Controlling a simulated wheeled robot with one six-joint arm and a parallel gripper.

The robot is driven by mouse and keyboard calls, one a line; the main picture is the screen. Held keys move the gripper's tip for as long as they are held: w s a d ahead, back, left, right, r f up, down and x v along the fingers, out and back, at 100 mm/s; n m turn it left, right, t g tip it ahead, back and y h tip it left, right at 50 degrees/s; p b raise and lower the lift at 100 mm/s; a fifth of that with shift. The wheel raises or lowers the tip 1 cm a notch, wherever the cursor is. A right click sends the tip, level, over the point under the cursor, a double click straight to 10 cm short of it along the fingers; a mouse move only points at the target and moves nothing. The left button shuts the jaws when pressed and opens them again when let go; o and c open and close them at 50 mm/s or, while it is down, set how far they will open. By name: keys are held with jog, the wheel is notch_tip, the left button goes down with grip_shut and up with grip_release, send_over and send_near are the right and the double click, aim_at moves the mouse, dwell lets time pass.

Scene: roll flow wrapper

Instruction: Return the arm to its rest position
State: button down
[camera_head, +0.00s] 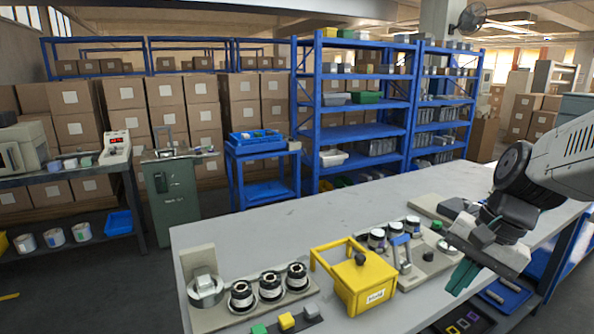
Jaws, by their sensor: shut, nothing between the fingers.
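My gripper (460,280) shows at the right, at the end of my grey and black arm. It hangs above the right part of the grey worktable (345,205), its greenish fingers pointing down and to the left. The fingers are shut and hold nothing. A yellow box (362,280) with a black knob and a white label stands on the table to the left of my gripper. Part of the table behind my arm is hidden.
Black-and-white rolls (270,286) sit on a base at the table's front left. More rolls on a board (428,262) stand between the yellow box and my gripper. The table's back left is clear. Blue shelves (365,133) stand behind.

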jog(key=s+r+n+h, duration=0.3)
jog(key=s+n, duration=0.5)
jog(key=s, duration=0.6)
jog(key=shift+s+a+r+t, duration=0.2)
jog(key=shift+a+t, duration=0.2)
dwell(0.6)
